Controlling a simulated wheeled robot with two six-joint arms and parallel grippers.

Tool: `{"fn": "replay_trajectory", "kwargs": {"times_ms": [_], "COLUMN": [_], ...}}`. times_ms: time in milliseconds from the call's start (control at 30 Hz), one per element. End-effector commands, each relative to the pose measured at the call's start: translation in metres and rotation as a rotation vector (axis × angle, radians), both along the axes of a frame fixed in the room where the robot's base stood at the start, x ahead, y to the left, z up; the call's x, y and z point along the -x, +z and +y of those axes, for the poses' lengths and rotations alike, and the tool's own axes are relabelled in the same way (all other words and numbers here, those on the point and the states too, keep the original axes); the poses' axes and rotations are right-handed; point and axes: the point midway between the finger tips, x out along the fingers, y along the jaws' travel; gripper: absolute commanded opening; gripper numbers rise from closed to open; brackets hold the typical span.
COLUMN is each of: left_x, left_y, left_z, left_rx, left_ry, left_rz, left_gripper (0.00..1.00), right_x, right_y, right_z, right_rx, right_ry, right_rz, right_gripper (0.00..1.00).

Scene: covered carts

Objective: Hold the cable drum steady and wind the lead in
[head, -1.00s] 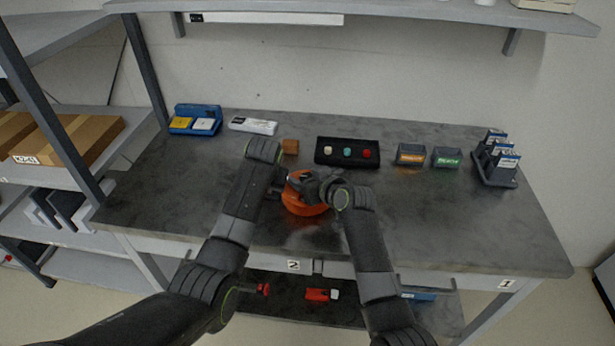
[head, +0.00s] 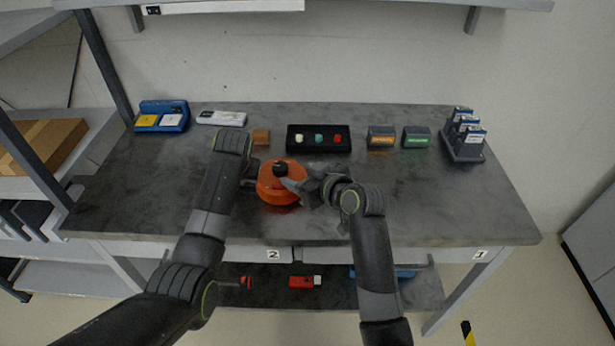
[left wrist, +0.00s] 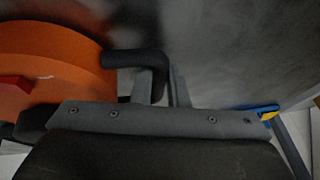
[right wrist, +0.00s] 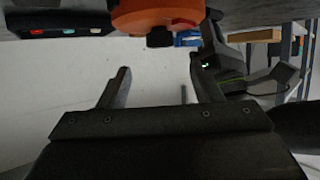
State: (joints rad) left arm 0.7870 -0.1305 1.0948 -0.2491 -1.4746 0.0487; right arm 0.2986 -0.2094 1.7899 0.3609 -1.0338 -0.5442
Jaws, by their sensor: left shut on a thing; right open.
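The orange cable drum (head: 277,190) stands on the grey bench with a dark knob (head: 280,169) on top. My left gripper (head: 251,178) is at the drum's left side. In the left wrist view its jaws are shut on a bent black handle (left wrist: 135,60) beside the orange drum (left wrist: 45,60). My right gripper (head: 300,184) is open at the drum's right side. In the right wrist view its fingers are apart and empty, with the drum (right wrist: 155,17) and dark knob (right wrist: 160,38) beyond them. I cannot make out the lead.
Behind the drum are a brown block (head: 261,137) and a black tray (head: 318,150) with coloured knobs. Two small bins (head: 382,140) and a rack (head: 464,148) stand right. A blue box (head: 163,117) is at back left. The bench's right front is clear.

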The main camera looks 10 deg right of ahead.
Motion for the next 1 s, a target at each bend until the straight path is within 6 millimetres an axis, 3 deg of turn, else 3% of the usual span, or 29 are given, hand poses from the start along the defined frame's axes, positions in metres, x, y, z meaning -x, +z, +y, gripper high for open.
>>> {"fn": "replay_trajectory", "kwargs": {"times_ms": [233, 667, 1000], "left_x": [0.000, 0.000, 0.000], "left_y": [0.000, 0.000, 0.000], "left_z": [0.000, 0.000, 0.000], "left_rx": [0.000, 0.000, 0.000], "left_ry": [0.000, 0.000, 0.000], "left_rz": [0.001, 0.001, 0.001], "left_gripper": [0.00, 0.00, 0.00], "right_x": [0.014, 0.013, -0.002], "right_y": [0.006, 0.006, -0.005], "right_z": [-0.008, -0.009, -0.019], "right_rx": [0.001, 0.004, 0.034], "right_ry": [0.000, 0.011, 0.253], "right_rz": [0.002, 0.002, 0.017], "right_gripper": [0.59, 0.59, 0.59]}}
